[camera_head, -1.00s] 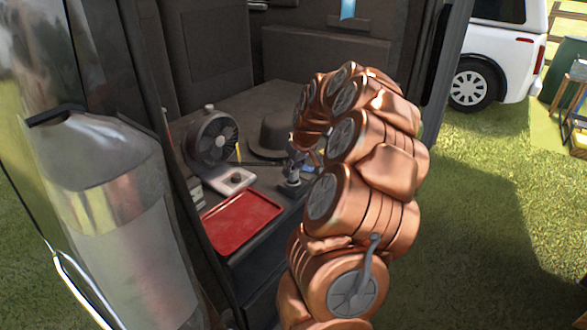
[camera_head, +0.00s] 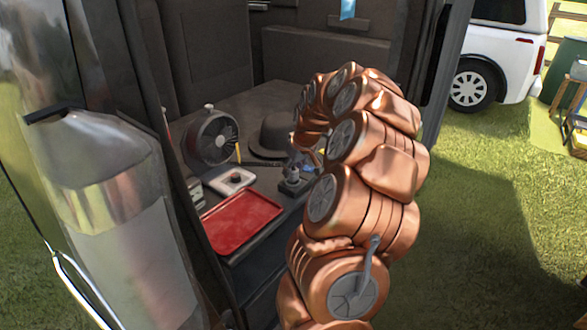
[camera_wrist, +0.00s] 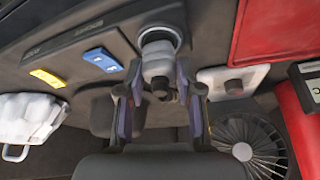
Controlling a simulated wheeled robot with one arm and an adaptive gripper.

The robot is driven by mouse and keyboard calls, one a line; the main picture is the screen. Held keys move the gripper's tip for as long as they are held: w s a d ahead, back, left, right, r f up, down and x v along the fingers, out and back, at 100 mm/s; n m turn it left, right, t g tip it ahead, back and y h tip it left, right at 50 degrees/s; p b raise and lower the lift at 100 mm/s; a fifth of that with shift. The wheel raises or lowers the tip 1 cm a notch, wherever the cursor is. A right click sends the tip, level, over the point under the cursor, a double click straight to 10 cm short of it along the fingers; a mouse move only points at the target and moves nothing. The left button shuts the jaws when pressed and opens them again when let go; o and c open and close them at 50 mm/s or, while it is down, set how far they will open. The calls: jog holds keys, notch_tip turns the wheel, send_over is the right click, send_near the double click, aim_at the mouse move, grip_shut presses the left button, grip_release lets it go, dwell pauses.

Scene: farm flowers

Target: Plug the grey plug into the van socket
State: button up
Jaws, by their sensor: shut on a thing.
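The grey plug (camera_wrist: 157,68) is between the fingers of my gripper (camera_wrist: 160,98) in the wrist view. My gripper is shut on it. The plug's far end meets the round van socket (camera_wrist: 160,36), which has a light rim and sits in a dark panel. I cannot tell how deep the plug sits in it. In the head view my gripper (camera_head: 303,160) is small and partly hidden by my copper arm, above the counter just beyond the red tray's far right corner. The plug is not clear there.
A red tray (camera_head: 235,222), a white plate with a dark knob (camera_head: 232,182), a fan (camera_head: 212,137) and a hat (camera_head: 273,137) stand close by.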

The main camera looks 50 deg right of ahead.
jog(key=shift+f, duration=0.5)
jog(key=o, duration=1.1)
jog(key=shift+o, duration=0.2)
jog(key=shift+r, duration=0.1)
jog(key=v, duration=1.1)
jog(key=shift+s+r, duration=0.2)
jog(key=shift+r, duration=0.2)
